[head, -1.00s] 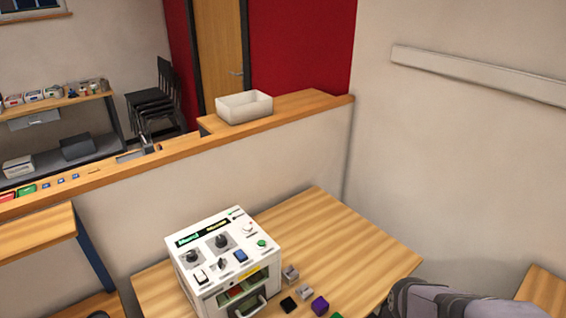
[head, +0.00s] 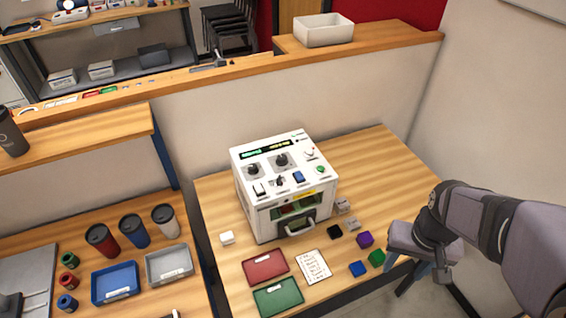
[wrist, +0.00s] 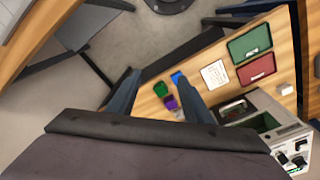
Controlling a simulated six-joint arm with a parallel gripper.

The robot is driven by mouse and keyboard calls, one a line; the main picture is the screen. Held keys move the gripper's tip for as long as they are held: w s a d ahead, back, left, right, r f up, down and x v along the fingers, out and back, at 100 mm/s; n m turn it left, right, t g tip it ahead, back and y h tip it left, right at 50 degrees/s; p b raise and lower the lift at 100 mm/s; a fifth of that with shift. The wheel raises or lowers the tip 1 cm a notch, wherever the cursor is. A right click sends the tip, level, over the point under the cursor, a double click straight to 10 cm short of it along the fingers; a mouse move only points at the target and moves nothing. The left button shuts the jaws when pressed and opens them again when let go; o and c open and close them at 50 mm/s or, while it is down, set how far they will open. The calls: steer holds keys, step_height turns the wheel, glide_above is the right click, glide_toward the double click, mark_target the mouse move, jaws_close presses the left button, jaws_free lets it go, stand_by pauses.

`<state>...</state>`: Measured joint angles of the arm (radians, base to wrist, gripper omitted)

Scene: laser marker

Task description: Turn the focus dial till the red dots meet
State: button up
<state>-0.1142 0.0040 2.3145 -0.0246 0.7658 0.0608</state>
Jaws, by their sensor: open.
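The white laser marker (head: 262,212) stands on the wooden table. On its top are two black dials, one on the left (head: 253,170) and one farther right (head: 282,160); I cannot read which is the focus dial. Red dots cannot be made out. The marker also shows at the lower right in the wrist view (wrist: 250,112), partly cut off. My gripper (wrist: 157,80) is open and empty, pointing down above the table's right edge, well to the right of the marker. In the head view its fingers (head: 418,268) hang beyond the small cubes, touching nothing.
A red tray (head: 265,267), a green tray (head: 278,297) and a paper sheet (head: 313,266) lie in front. A low partition (head: 200,130) stands behind.

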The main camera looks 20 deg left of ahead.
steer(key=w+a+r+n+t, duration=0.1)
steer(key=w+a+r, duration=0.1)
steer(key=w+a, duration=0.4)
steer(key=w+a+r+n+t, duration=0.1)
steer(key=w+a, duration=0.5)
steer(key=a, duration=0.6)
steer(key=w+a+r+n+y, duration=0.1)
steer(key=w+a+r, duration=0.2)
steer(key=w+a, duration=0.4)
steer(key=shift+a+r+t, duration=0.15)
steer(key=shift+a+t, duration=0.25)
steer(key=shift+a, duration=0.75)
glide_toward(282, 157)
steer(key=f, duration=0.1)
steer(key=shift+n+t+y, duration=0.3)
steer(key=shift+t+y, duration=0.1)
steer(key=shift+d+p+x, duration=0.15)
steer(key=shift+p+x, duration=0.8)
steer(key=shift+x, duration=0.85)
steer(key=shift+d+p+x, duration=0.1)
steer(key=shift+p+x, duration=0.8)
steer(key=shift+x, duration=0.9)
steer(key=shift+s+f, duration=0.1)
steer(key=shift+s, duration=0.05)
steer(key=c, duration=1)
